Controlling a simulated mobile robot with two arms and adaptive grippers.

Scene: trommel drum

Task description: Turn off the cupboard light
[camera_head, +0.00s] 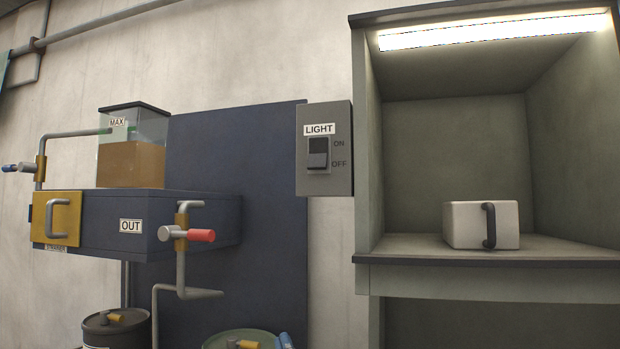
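The cupboard (367,150) is an open grey-green recess at the right. Its light (490,30), a long bright strip under the top, is lit. A grey switch box (342,180) labelled LIGHT is at the cupboard's left side. Its dark rocker switch (318,153) has ON marked beside the upper end and OFF beside the lower end. I cannot tell the rocker's tilt for sure. I can make out neither gripper in the head view, and nothing is seen touching the switch.
A white box (470,226) with a dark handle sits on the cupboard shelf (400,249). At the left, a dark blue unit (105,215) carries pipes, a red-handled valve (200,235) and a clear tank (130,160). Drums (115,330) stand below. The space before the switch looks clear.

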